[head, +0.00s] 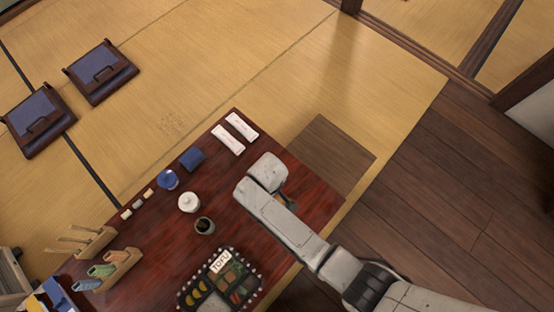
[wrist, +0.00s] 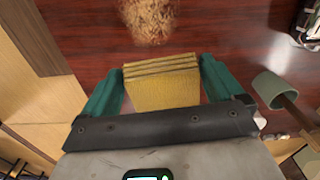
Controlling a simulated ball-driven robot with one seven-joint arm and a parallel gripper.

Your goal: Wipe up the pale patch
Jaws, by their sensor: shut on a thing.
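My gripper (wrist: 160,90) shows in the wrist view with its teal fingers on either side of a yellow, layered sponge-like block (wrist: 162,92). It is shut on this block and holds it over the dark red table. The pale patch (wrist: 150,18) is a tan, speckled smear on the table, at the top of the wrist view, just beyond the block and apart from it in the picture. In the head view my arm covers the block, and I cannot make out the patch there. Whether the block touches the table is unclear.
The red table (head: 305,192) holds a dark green cup (head: 205,226), a white lidded pot (head: 189,202), a blue bowl (head: 168,180), white packets (head: 235,132) and a black food tray (head: 187,293). A greenish cup (wrist: 272,90) is right of my gripper in the wrist view.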

